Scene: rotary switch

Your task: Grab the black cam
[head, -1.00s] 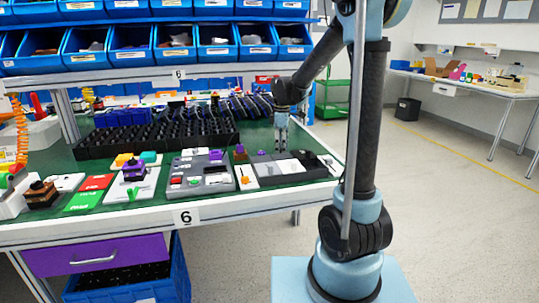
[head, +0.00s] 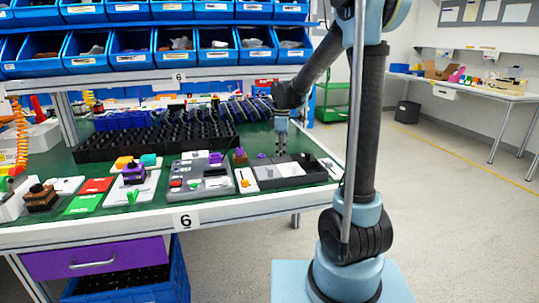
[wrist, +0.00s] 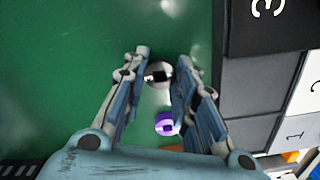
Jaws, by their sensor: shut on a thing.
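My gripper (head: 281,150) points straight down over the green bench top, at the back edge of the compartment tray. In the wrist view my gripper (wrist: 165,60) has its two fingers on either side of a small round piece with a black middle and a pale grey rim, which I take for the black cam (wrist: 158,76). It is shut on this piece. The fingers hide part of its edge, and the head view is too small to show it. I cannot tell whether it touches the bench.
A purple round piece (wrist: 166,124) lies close by, between the fingers' lower parts in the wrist view. The grey and black compartment tray (head: 318,176) stands beside the gripper. Black racks (head: 95,153) fill the bench's back left. Green surface is clear left in the wrist view.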

